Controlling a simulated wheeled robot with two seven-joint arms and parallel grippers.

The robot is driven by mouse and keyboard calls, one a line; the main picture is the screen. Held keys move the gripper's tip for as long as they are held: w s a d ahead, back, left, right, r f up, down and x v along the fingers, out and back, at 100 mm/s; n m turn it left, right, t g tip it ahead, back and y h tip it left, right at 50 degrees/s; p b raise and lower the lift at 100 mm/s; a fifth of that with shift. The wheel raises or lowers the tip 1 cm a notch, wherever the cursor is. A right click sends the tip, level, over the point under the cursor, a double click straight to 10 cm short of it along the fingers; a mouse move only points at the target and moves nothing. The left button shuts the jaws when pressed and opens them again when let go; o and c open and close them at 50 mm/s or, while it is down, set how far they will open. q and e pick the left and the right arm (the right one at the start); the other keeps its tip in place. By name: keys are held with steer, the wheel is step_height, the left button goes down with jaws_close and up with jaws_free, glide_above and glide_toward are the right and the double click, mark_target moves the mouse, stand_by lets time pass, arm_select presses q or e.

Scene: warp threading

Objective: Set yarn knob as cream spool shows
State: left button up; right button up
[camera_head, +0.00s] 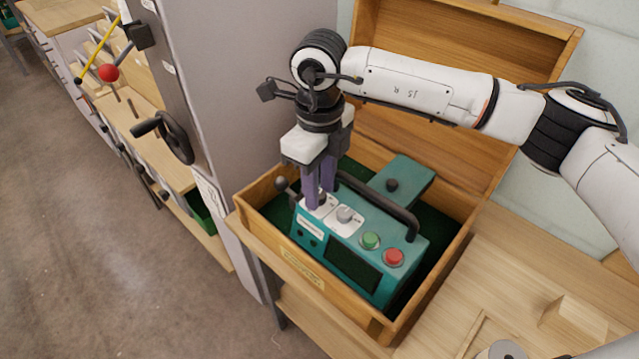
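A teal control box (361,245) with a black carrying handle sits inside an open wooden chest. Its top has a left knob on a white plate, mostly hidden by my fingers, and a grey knob (345,214) on a second white plate to the right. My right gripper (319,199) points down with its purple fingers at the left knob. The fingers are close together, and I cannot tell whether they press on it. The knob labels are too small to read. I see no cream spool. My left gripper is not in view.
A green button (370,240) and a red button (394,257) are right of the knobs. The wooden chest (300,279) has its lid raised behind. A tall grey cabinet (235,90) stands close on the left. A wooden table (510,250) extends right.

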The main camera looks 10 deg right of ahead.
jaws_close()
steer(key=shift+m, duration=0.3)
steer(key=m+b, duration=0.2)
steer(key=shift+m, duration=0.3)
steer(key=shift+m+b, duration=0.75)
steer(key=shift+m, duration=1.45)
steer(key=shift+r, duration=0.1)
jaws_free()
